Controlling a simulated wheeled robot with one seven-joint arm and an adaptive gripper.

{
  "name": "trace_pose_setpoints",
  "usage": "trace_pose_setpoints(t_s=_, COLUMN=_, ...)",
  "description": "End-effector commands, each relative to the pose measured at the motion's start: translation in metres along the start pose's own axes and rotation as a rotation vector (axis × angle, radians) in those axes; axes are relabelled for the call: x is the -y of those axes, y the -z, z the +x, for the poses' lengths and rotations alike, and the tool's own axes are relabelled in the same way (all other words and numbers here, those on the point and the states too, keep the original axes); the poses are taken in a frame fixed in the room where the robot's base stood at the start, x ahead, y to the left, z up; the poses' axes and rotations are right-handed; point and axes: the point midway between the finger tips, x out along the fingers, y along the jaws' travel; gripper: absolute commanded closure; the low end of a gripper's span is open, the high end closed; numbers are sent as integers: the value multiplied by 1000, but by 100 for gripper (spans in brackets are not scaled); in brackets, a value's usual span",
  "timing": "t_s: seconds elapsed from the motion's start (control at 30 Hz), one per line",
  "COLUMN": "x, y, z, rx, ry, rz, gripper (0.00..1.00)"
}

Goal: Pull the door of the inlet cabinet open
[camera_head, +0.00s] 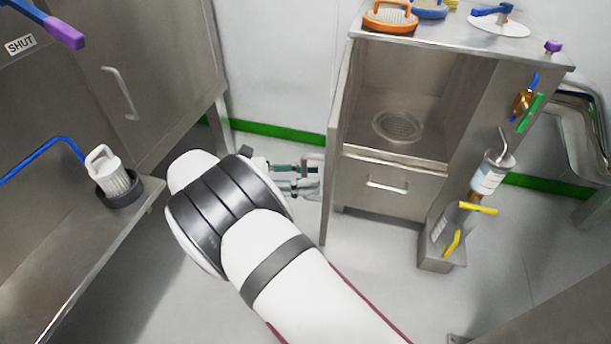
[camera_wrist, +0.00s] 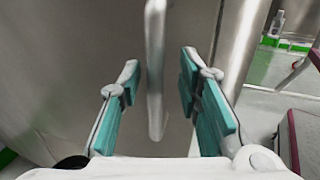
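The inlet cabinet, which I take to be the steel one at the centre (camera_head: 400,50), shows its open upper compartment with a round grille inside. Its door (camera_head: 336,150) stands swung out at the left side, seen nearly edge-on in the head view. My gripper (camera_head: 316,178) is at the door's outer left face. In the wrist view, a vertical bar handle (camera_wrist: 155,100) stands between the teal-padded fingers of my gripper (camera_wrist: 160,62). The fingers are open, with a gap on either side of the handle.
Another steel cabinet (camera_head: 150,70) with a handle and a SHUT label stands at left, above a ledge with a white canister (camera_head: 108,170). A drawer (camera_head: 385,187) lies below the compartment. A steel box with yellow handles (camera_head: 445,235) stands at right. The floor in front is clear.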

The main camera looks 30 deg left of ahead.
Motion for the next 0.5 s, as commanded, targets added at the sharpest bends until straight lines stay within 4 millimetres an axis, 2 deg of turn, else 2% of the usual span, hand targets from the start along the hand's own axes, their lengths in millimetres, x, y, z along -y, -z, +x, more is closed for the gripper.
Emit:
trace_pose_setpoints(t_s=0.13, x=-1, y=-4, z=0, rx=-1, ry=0, rz=3, gripper=69)
trace_pose_setpoints(t_s=0.23, x=-1, y=-13, z=0, rx=-1, ry=-1, rz=4, gripper=69)
trace_pose_setpoints(t_s=0.5, x=0, y=-62, z=0, rx=-2, ry=0, rz=4, gripper=69)
